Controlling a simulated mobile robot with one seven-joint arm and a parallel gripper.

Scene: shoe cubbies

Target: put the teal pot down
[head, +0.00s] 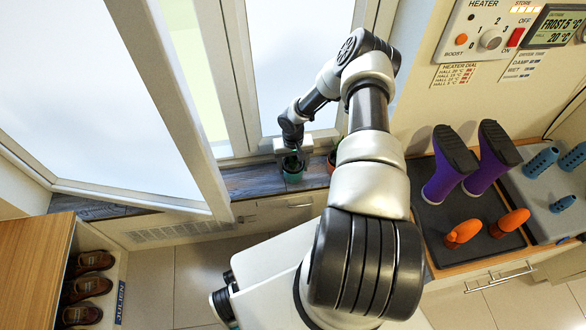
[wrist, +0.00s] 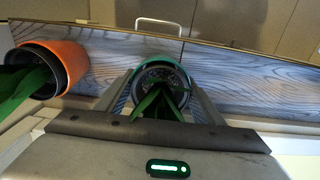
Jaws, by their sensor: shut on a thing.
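The teal pot (head: 293,174) is at the window sill in the head view, below my gripper (head: 292,150). In the wrist view the teal pot (wrist: 140,68) sits between the two fingers of my gripper (wrist: 163,95), which is shut on it. Green leaves and dark soil show inside the pot. The grey wooden sill (wrist: 245,75) lies below and around it. I cannot tell whether the pot's base touches the sill.
An orange pot (wrist: 70,62) with a green plant stands to the left in the wrist view. An open window sash (head: 180,110) reaches over the sill's left part. The sill right of the teal pot in the wrist view is clear.

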